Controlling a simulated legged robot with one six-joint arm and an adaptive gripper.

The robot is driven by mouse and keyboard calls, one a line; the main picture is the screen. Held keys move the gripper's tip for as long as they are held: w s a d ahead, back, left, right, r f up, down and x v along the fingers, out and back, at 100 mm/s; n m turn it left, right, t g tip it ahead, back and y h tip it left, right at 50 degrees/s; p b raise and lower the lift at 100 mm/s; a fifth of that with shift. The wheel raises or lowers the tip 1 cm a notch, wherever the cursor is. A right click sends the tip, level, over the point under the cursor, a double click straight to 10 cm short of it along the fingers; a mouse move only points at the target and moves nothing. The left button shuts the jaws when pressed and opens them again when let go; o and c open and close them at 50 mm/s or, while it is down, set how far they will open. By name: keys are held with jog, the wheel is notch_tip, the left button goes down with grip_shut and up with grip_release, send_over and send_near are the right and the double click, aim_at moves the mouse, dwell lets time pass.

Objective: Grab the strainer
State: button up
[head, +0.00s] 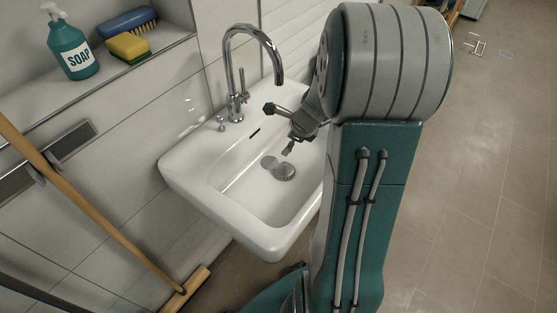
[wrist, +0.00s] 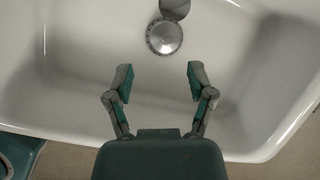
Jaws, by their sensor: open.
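The strainer (head: 284,173) is a small round grey metal piece on the floor of the white sink (head: 190,172). In the wrist view the strainer (wrist: 164,37) shows a ring of small marks around its rim, just beyond my fingertips. A darker round disc, perhaps the drain (wrist: 175,8), lies against its far side and is cut by the picture edge. My gripper (head: 278,129) is over the basin, above the strainer and apart from it. In the wrist view my gripper (wrist: 159,76) is open, with nothing between its fingers.
A tall curved faucet (head: 236,80) rises at the sink's back. A soap bottle (head: 72,46), a yellow sponge (head: 128,47) and a blue brush (head: 127,22) stand on the ledge. A wooden-handled tool (head: 95,208) leans at the left. The tiled floor (head: 480,190) at right is mostly clear.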

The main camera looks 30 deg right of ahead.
aim_at(286, 164)
jog(key=f+m, duration=0.1)
jog(key=f, duration=0.2)
jog(key=w+d+f+m, duration=0.1)
jog(key=f+m, duration=0.1)
jog(key=f, duration=0.1)
jog(key=d+f+m, duration=0.1)
jog(key=f, duration=0.2)
jog(key=shift+w+f, duration=0.2)
jog(key=shift+w, duration=0.05)
jog(key=shift+w+d+f, duration=0.1)
jog(key=shift+d+f, duration=0.1)
jog(key=shift+f, duration=0.1)
jog(key=x, duration=0.2)
jog(key=a+x, duration=0.1)
jog(key=x, duration=0.1)
jog(key=shift+w+f, duration=0.15)
jog(key=shift+f, duration=0.15)
jog(key=shift+d, duration=0.1)
jog(key=shift+c, duration=1.3)
jog(key=shift+d, duration=0.1)
grip_shut()
